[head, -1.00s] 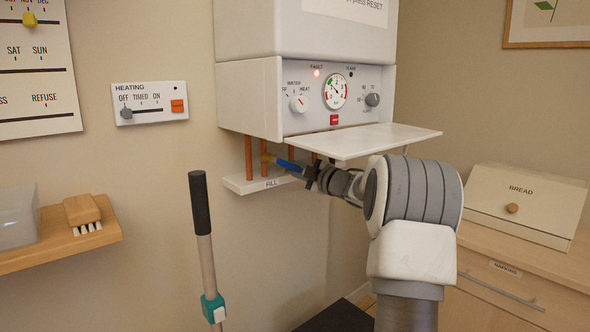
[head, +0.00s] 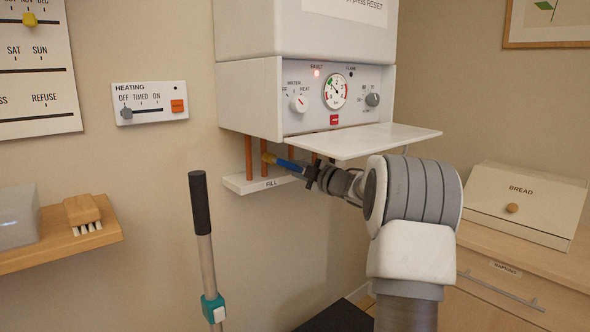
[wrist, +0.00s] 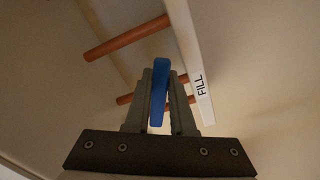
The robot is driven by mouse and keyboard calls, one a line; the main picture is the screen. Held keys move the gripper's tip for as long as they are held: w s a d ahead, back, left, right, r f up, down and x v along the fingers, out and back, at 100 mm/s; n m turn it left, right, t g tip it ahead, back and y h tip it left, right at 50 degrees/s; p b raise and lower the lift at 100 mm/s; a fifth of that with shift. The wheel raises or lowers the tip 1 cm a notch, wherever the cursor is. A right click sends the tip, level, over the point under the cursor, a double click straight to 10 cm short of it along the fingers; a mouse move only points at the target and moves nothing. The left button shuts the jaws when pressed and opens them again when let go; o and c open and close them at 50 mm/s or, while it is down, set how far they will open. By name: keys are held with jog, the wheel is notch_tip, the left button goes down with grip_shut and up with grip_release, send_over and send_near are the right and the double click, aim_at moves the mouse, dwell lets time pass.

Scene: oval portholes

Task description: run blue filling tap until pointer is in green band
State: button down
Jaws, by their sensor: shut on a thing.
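The blue filling tap lever (head: 289,165) sits on a brass fitting by the copper pipes under the boiler, above the FILL shelf (head: 262,184). My gripper (head: 308,172) is shut on the lever's right end, below the drop-down flap. In the wrist view my gripper (wrist: 160,105) has the blue lever (wrist: 159,85) between its fingers. The round pressure gauge (head: 335,91) is on the boiler panel; its green band shows at the upper left and red at the lower sides. Its pointer points to the upper left, but it is too small to tell whether it is in the green.
The white flap (head: 360,141) juts out just above my gripper. A red fault light (head: 316,72) is lit. A pole with a black handle (head: 200,205) stands at the front left. A bread box (head: 525,205) is on the counter at right.

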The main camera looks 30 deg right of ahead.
jog(key=n, duration=0.1)
jog(key=r+n, duration=0.1)
jog(key=n, duration=0.1)
jog(key=n+b, duration=0.1)
jog(key=shift+d+r, duration=0.3)
jog(key=shift+r, duration=0.1)
jog(key=c, duration=0.8)
grip_release()
jog(key=shift+o, duration=0.2)
jog(key=s+d+p, duration=0.2)
jog(key=s, duration=1.5)
jog(key=shift+d+p, duration=0.2)
jog(key=shift+p, duration=0.1)
jog(key=shift+s, duration=0.1)
